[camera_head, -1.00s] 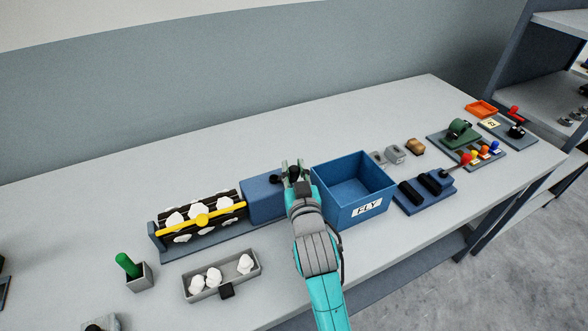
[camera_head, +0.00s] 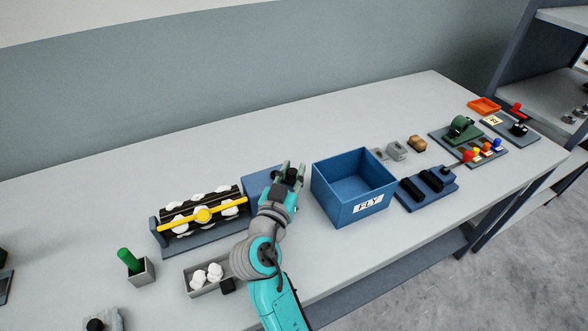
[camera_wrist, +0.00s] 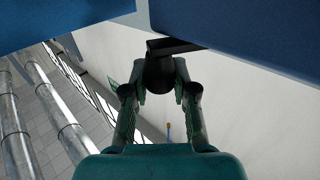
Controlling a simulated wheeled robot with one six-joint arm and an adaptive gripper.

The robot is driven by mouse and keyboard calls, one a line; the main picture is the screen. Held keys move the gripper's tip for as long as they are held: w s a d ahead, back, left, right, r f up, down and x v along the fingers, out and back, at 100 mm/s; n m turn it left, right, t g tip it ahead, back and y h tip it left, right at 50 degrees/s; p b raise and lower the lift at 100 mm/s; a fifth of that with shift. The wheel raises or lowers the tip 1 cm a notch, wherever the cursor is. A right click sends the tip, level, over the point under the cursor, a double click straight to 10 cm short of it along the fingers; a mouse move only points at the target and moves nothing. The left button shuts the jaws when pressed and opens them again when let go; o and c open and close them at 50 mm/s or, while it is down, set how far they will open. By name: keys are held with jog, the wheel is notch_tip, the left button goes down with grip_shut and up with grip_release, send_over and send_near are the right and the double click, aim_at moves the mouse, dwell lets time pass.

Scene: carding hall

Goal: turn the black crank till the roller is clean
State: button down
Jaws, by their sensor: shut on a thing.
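The black roller (camera_head: 182,207) lies in a blue-grey frame at the left of the bench, with white fluff tufts on it and a yellow bar (camera_head: 202,215) across its front. A blue housing (camera_head: 262,181) stands at its right end. My gripper (camera_head: 291,172) is at the right side of this housing. In the wrist view my gripper (camera_wrist: 160,88) is shut on the black knob of the crank (camera_wrist: 158,72). The crank's dark arm runs from the knob to the blue housing above. In the head view the crank is mostly hidden by my gripper.
A blue bin (camera_head: 345,205) labelled FLY stands close to the right of my gripper. A grey tray (camera_head: 198,289) with white fluff sits in front, partly behind my arm. A green-handled tool (camera_head: 127,260) stands in a holder at left. Other fixtures fill the right end.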

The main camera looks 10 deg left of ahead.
jog(key=m+g+h, duration=0.1)
jog(key=h, duration=0.1)
jog(key=s+a+m+g+h, duration=0.1)
jog(key=m+h, duration=0.1)
jog(key=h, duration=0.1)
jog(key=s+m+g+h, duration=0.1)
jog(key=m+h, duration=0.1)
jog(key=shift+a+h, duration=0.2)
jog(key=shift+h, duration=0.2)
jog(key=shift+m, duration=0.3)
jog(key=c, duration=0.9)
grip_release()
jog(key=shift+a, duration=0.1)
jog(key=v, duration=1.2)
